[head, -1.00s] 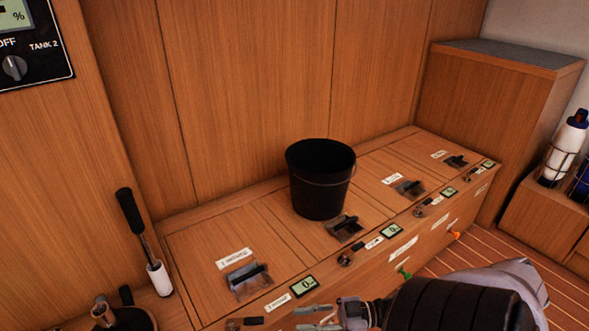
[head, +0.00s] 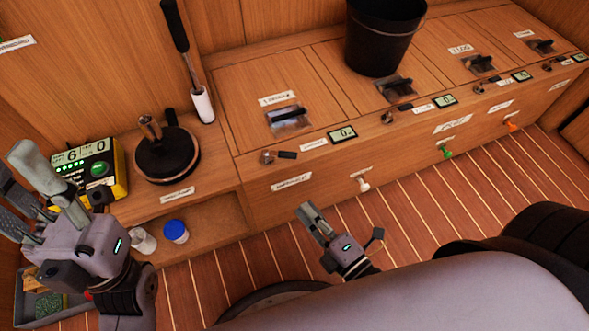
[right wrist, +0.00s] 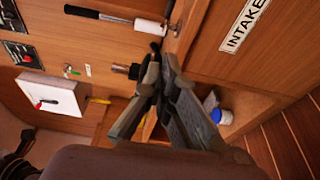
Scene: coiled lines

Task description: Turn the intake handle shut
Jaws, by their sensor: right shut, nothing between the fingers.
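A label reading INTAKE (right wrist: 243,25) shows in the right wrist view; it appears to be the front label (head: 292,181) in the head view. Above that label is a small metal valve with a black lever (head: 287,155); to its right, lower on the front, is a white handle (head: 363,184). I cannot tell which is the intake handle. My right gripper (head: 306,211) is shut and empty, over the floor in front of the locker, apart from both. In the right wrist view its fingertips (right wrist: 160,62) meet. My left gripper (head: 25,172) appears open, at the far left.
A black bucket (head: 384,35) stands on the locker top. A round black pump base (head: 166,158) and an upright black-handled lever (head: 176,30) stand left of it. A yellow device (head: 118,175) is near my left gripper. A blue-capped jar (head: 176,231) sits below. The striped floor (head: 420,195) is clear.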

